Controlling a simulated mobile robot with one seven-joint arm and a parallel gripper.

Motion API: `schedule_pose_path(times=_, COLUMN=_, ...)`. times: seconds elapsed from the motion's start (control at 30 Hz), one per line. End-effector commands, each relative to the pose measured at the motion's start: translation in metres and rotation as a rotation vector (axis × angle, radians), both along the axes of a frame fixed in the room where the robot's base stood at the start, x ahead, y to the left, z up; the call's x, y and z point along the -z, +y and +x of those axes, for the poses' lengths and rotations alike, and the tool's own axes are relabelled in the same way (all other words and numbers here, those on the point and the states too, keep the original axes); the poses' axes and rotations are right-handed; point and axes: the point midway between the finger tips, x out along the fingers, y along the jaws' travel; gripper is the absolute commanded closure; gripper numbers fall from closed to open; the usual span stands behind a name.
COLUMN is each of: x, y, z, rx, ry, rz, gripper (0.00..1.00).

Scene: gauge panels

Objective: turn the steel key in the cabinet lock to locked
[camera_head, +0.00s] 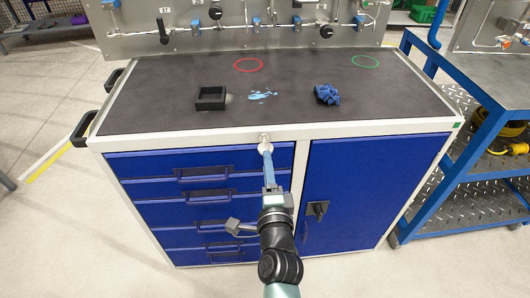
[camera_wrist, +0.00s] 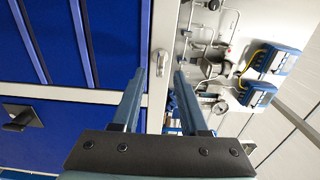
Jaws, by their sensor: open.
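The lock with the key (camera_head: 264,139) is a small pale steel piece on the light front rail of the cabinet (camera_head: 372,190), just under the worktop edge. In the wrist view the key (camera_wrist: 162,62) shows as a grey piece on the rail, between the fingertips in the picture. How far the key is turned is too small to tell. My gripper (camera_head: 267,153) is just below and in front of the lock, partly in line with it. In the wrist view my gripper (camera_wrist: 160,76) has its two blue fingers apart with nothing between them. Contact with the key cannot be told.
Blue drawers (camera_head: 150,190) and a door with a black handle (camera_head: 317,209) are below the rail. A black tray (camera_head: 211,98) and a blue cloth (camera_head: 327,95) lie on the worktop (camera_head: 180,75). A gauge panel (camera_head: 232,38) stands behind; a blue cart (camera_head: 470,130) is at right.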

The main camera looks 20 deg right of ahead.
Motion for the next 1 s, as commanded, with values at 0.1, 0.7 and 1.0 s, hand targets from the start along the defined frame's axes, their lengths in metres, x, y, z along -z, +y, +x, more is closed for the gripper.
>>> schedule_pose_path(times=0.1, x=0.003, y=-0.007, z=0.02, rx=0.002, ry=-0.003, rz=0.001, gripper=0.56)
schedule_pose_path(times=0.7, x=0.0, y=-0.019, z=0.064, rx=0.0, ry=0.001, rz=-0.001, gripper=0.56)
schedule_pose_path(times=1.0, x=-0.001, y=-0.019, z=0.064, rx=0.0, ry=0.0, rz=-0.001, gripper=0.81)
